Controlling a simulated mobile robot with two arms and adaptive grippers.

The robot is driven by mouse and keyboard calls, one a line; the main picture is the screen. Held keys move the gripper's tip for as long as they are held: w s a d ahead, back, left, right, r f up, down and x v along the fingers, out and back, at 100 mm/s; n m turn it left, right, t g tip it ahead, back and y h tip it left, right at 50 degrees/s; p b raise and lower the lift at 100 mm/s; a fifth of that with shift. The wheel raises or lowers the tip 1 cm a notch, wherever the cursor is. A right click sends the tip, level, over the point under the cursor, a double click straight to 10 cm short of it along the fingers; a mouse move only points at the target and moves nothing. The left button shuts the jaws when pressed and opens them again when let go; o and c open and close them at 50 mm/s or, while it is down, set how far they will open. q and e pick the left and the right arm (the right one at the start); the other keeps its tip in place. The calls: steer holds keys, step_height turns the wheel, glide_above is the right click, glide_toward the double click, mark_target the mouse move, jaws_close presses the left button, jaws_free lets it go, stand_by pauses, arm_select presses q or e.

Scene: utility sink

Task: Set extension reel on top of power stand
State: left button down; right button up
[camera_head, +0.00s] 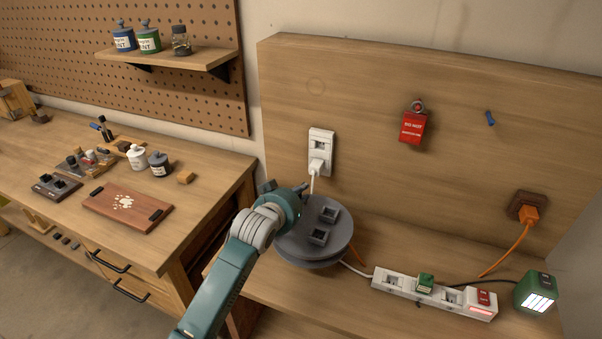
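The extension reel (333,240), a round dark grey drum with square sockets on its upper face, is low over the right-hand wooden bench, near its left end. My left gripper (285,190) is at the reel's upper left edge, very close to or touching it. Its fingers are mostly hidden by my wrist, so I cannot tell whether they grip the reel. Whether the reel rests on something is hidden. My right gripper is not in view.
A white cord runs from the wall outlet (320,150) down behind the reel. A white power strip (412,289) and a green lamp (536,292) lie to the right. A red tag (413,127) hangs on the backboard. The left workbench (215,185) holds tools.

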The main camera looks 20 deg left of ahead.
arm_select(q)
steer(key=shift+f+p, duration=0.3)
steer(key=shift+f, duration=2.7)
steer(key=c, duration=2)
jaws_free()
steer(key=shift+s+f, duration=0.15)
steer(key=shift+f, duration=0.25)
steer(key=o, duration=0.4)
steer(key=shift+o, duration=0.2)
steer(key=shift+r, duration=0.1)
steer(key=b+v, duration=0.1)
steer(key=v, duration=1.1)
steer(key=shift+r, duration=0.1)
